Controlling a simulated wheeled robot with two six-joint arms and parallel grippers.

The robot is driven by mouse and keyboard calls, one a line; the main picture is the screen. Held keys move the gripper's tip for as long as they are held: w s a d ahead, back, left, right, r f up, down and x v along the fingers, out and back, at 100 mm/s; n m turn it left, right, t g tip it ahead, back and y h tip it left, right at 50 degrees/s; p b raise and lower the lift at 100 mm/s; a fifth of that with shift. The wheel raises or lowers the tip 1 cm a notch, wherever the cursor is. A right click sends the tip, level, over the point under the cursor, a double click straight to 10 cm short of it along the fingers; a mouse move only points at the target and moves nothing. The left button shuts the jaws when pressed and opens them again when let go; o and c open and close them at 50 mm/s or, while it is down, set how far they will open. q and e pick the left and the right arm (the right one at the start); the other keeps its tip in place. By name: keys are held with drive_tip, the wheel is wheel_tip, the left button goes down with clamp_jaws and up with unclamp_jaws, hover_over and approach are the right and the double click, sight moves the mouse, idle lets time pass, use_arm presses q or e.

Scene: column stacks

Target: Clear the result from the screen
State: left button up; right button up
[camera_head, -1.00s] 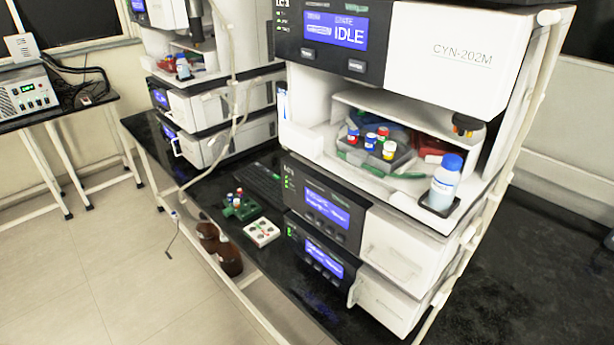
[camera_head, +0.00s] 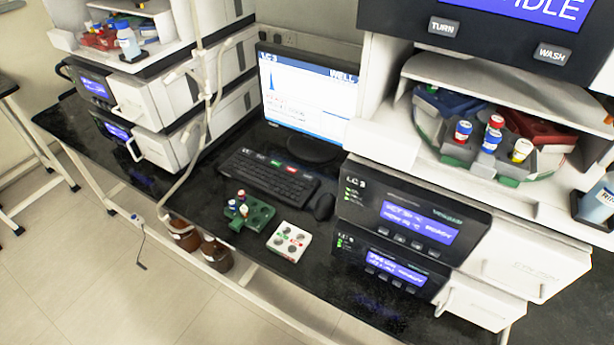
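A computer screen (camera_head: 308,98) stands at the back of the black bench, between two column stacks. It shows a white window with a blue peak trace at its left and a "WELL" label at the top right. A black keyboard (camera_head: 268,176) lies in front of it, with a few coloured keys, green, red and other, in its upper row. A black mouse (camera_head: 322,206) lies to the right of the keyboard. Neither of my grippers shows in the view.
The right stack's lower modules (camera_head: 408,222) stand right beside the mouse. A green vial rack (camera_head: 262,216) and a white tray with round wells (camera_head: 289,241) lie in front of the keyboard. Brown bottles (camera_head: 216,254) stand below the bench edge. A tube hangs at the left stack.

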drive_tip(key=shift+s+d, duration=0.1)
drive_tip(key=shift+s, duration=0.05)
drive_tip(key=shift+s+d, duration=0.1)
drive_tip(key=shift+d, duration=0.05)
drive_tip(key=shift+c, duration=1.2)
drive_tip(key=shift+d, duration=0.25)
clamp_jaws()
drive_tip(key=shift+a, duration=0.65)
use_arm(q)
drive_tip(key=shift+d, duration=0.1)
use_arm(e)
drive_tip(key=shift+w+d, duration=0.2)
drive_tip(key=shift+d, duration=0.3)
